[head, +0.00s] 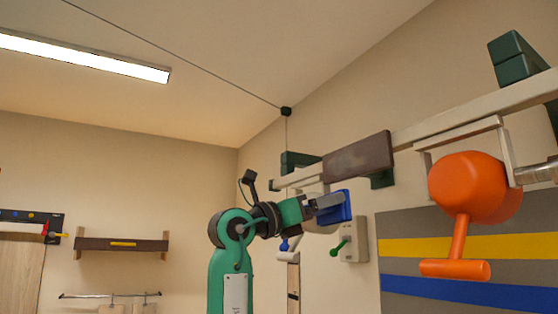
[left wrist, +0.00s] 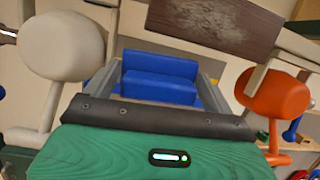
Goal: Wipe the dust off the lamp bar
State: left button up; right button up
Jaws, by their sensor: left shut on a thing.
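A dark brown board (head: 358,158) is fixed on a pale rail high on the right wall. In the left wrist view the board (left wrist: 215,25) has a patchy pale grey film, like dust, on its face. My left gripper (head: 328,203) is shut on a blue block (head: 344,205), just below the board's left part and apart from it as far as I can tell. In the left wrist view the block (left wrist: 160,75) sits between the two grey fingers. My right gripper is not in view.
A big orange knobbed body (head: 468,185) hangs right of the board; a similar off-white one (left wrist: 62,45) is left of my gripper in the wrist view. The pale rail (head: 470,113) continues right. A grey box with a green lever (head: 352,238) is below. A ceiling light (head: 85,57) is lit.

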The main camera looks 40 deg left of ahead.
pick_arm(q)
jog(key=s+a+r, duration=0.4)
jog(key=s+r, duration=0.4)
jog(key=r, duration=0.1)
jog(key=w+d+p, duration=0.2)
jog(key=w, duration=0.4)
jog(key=shift+y, duration=0.4)
jog(key=shift+w+d, duration=0.3)
jog(key=shift+w, duration=0.4)
jog(key=shift+d, duration=0.1)
